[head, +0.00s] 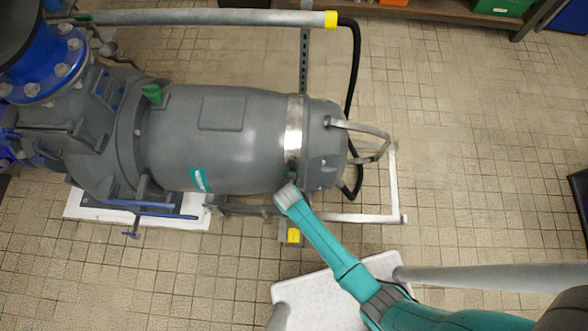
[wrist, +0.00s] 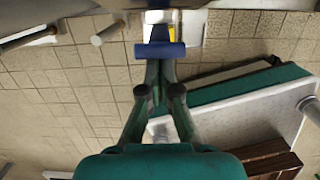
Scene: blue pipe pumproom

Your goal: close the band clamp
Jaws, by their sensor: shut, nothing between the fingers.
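The band clamp (head: 293,135) is a bright metal band around the grey motor housing (head: 225,140), near its right end, in the head view. In the wrist view, a blue T-shaped lever (wrist: 160,50) shows at the top, with a pale metal piece of the band above it. My gripper (wrist: 160,68) is shut and empty, its fingertips just below the lever's crossbar. I cannot tell whether they touch it. In the head view my arm reaches the near side of the motor below the band; my fingers and the lever are hidden there.
A pale frame rail (head: 365,218) runs below and around the motor's right end. A black cable (head: 353,75) curves behind it. A grey horizontal pipe (head: 210,17) with a yellow end lies along the far side. Open tiled floor is at right.

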